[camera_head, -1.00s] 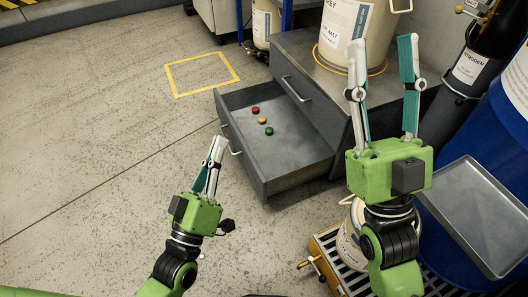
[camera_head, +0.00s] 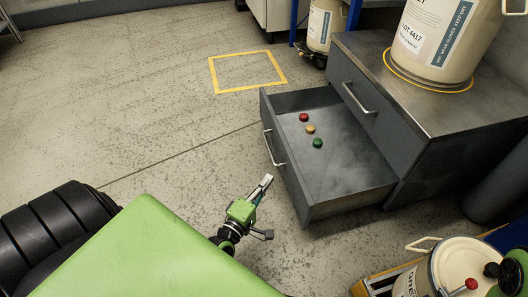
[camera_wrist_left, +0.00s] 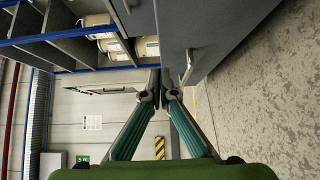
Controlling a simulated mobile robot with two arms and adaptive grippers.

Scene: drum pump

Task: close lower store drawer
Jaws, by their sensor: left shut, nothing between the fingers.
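The grey lower drawer (camera_head: 345,190) stands pulled out of the cabinet, with a red, a yellow and a green button-like piece on its floor. Its bar handle (camera_head: 273,148) is on the front panel, facing left. My left gripper (camera_head: 267,180) is shut and empty, just outside the drawer front and nearer the camera than the handle. Whether it touches the panel I cannot tell. In the left wrist view its fingers (camera_wrist_left: 160,88) meet at the tips, with a bar handle (camera_wrist_left: 188,66) close to the right of them.
The upper drawer (camera_head: 352,100) is shut, and a large pail (camera_head: 440,45) stands on the cabinet top (camera_head: 430,110). Another pail (camera_head: 420,283) is at the lower right. The floor left of the drawer is clear, with a yellow taped square (camera_head: 248,91).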

